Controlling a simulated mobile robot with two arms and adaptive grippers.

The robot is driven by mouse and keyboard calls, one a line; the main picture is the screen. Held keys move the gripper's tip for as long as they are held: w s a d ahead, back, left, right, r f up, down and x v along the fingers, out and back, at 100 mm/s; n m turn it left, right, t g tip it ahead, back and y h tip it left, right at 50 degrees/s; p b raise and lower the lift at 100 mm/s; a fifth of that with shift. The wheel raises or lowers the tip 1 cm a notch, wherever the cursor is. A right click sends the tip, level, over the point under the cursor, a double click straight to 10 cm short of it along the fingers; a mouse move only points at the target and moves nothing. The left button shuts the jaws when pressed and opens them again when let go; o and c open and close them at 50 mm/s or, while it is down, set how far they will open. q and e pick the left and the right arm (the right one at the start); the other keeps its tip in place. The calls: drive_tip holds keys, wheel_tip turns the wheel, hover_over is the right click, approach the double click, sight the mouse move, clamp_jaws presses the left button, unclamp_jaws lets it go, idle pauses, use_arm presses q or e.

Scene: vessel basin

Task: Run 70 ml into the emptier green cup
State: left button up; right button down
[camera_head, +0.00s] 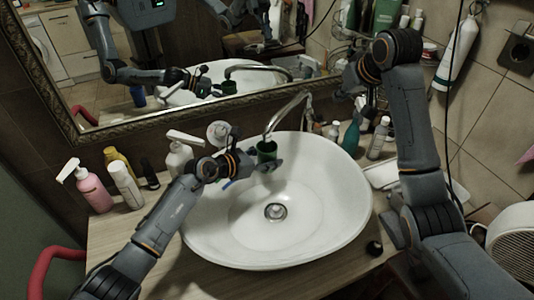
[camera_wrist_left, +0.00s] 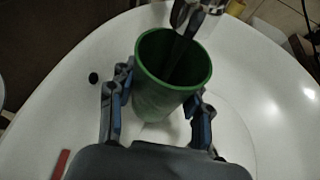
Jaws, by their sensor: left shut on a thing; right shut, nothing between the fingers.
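A green cup (camera_head: 267,151) is under the spout of the curved metal faucet (camera_head: 287,112), above the back of the white basin (camera_head: 330,215). My left gripper (camera_head: 262,167) is shut on this cup. In the left wrist view the cup (camera_wrist_left: 160,97) stands between the two fingers, with the faucet tip (camera_wrist_left: 194,14) over its rim. A dark streak shows inside the cup; I cannot tell whether it is water, and the level is unclear. I see no second green cup, only a mirror reflection.
A teal bottle (camera_head: 351,137) and a grey bottle (camera_head: 379,138) stand at the right back. The mirror (camera_head: 190,65) is behind. The basin's middle is clear around the drain (camera_head: 275,211).

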use_arm(q)
drive_tip(key=shift+a, duration=0.1)
idle(0.4)
drive_tip(key=s+a, duration=0.4)
drive_tip(key=a, duration=0.1)
drive_tip(key=shift+s, duration=0.2)
